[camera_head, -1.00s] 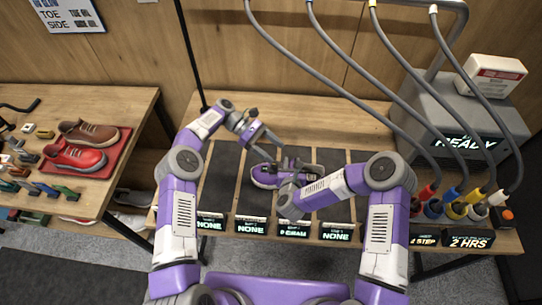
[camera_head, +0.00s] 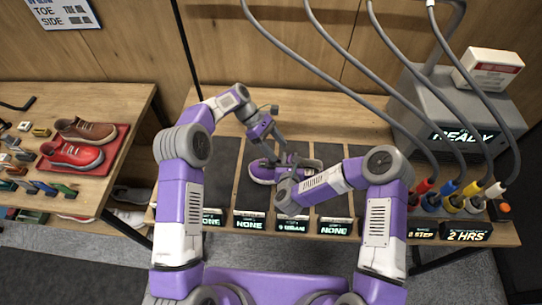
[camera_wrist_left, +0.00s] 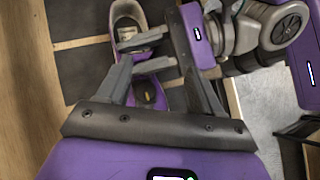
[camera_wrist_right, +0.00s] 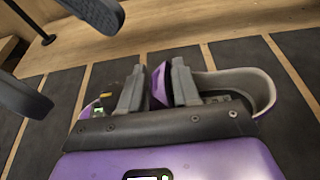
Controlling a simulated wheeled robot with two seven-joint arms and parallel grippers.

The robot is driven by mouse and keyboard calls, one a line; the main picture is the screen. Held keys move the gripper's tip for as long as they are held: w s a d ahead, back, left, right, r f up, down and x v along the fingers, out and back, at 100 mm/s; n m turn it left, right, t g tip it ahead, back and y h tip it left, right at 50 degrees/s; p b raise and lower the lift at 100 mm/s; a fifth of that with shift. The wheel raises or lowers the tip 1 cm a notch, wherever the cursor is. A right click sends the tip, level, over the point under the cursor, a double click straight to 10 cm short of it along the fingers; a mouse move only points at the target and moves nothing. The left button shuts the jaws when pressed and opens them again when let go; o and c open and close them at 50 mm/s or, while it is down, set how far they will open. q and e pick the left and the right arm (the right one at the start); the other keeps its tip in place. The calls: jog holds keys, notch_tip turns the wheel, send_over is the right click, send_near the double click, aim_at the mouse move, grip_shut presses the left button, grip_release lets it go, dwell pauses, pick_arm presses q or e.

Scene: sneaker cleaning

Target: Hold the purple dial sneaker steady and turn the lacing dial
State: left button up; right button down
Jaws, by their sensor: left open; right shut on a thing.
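The purple sneaker (camera_head: 260,172) lies on a dark mat strip at the bench's middle, with its open collar toward the right. My right gripper (camera_wrist_right: 157,80) is shut on the sneaker's near side, which also shows in the right wrist view (camera_wrist_right: 262,90). My left gripper (camera_head: 277,156) is open and sits just above the sneaker from the far side. In the left wrist view the sneaker (camera_wrist_left: 127,18) runs between and beyond its fingers (camera_wrist_left: 158,42). A dark round part, apparently the lacing dial (camera_wrist_left: 148,92), shows between them. I cannot tell whether the fingers touch it.
Several dark mat strips (camera_head: 222,165) and lit label displays (camera_head: 250,220) line the bench. A grey machine (camera_head: 450,100) with hanging hoses and coloured plugs stands on the right. A side table (camera_head: 120,100) on the left holds a red and a brown shoe.

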pick_arm(q)
jog(key=shift+a+r+t+y, duration=0.25)
jog(key=shift+a+t+y, duration=0.15)
jog(key=shift+t+y, duration=0.1)
jog(key=w+a+r+n+t+y, duration=0.1)
jog(key=a+r+n+t+y, duration=0.15)
jog(key=a, duration=0.25)
jog(key=x, duration=1.1)
jog(key=shift+w+d+f, duration=0.15)
jog(key=shift+f, duration=0.1)
jog(key=c, duration=1.1)
jog(key=shift+m, duration=0.45)
jog(key=shift+w+d+m+g+y, duration=0.15)
jog(key=shift+m+g, duration=0.35)
jog(key=shift+m, duration=0.85)
jog(key=shift+w+d+m+g+y, duration=0.15)
jog(key=shift+m+g, duration=0.3)
jog(key=shift+m, duration=0.9)
jog(key=shift+s+a, duration=0.1)
